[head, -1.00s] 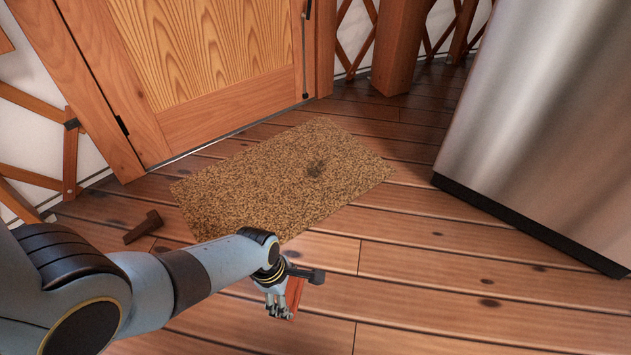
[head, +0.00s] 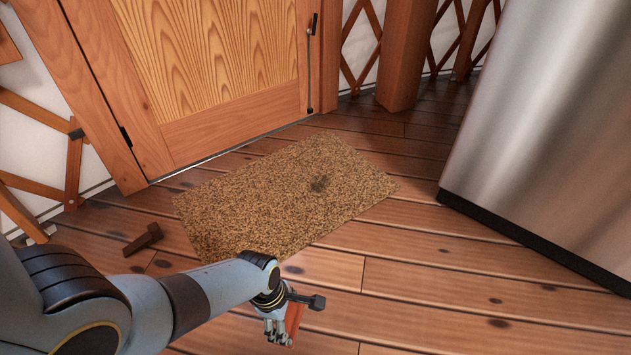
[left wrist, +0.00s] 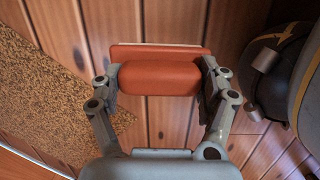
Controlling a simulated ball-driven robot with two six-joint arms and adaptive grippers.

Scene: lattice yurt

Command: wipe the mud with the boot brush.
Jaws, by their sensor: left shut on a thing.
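My left gripper (head: 280,328) is low in the head view, in front of the mat's near edge and away from the mud. It is shut on the boot brush (head: 295,317), an orange-red block. In the left wrist view the brush (left wrist: 160,78) lies crosswise between both fingers, with a thin pale strip at its far edge. Its bristles are not clearly seen. The mat (left wrist: 50,90) shows at the left there. My right gripper is not in view.
A wooden door (head: 215,60) stands behind the mat. A tall metallic cabinet or appliance (head: 550,120) stands at the right. A small dark brown block (head: 143,238) lies on the floor left of the mat. The plank floor (head: 430,300) right of my gripper is clear.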

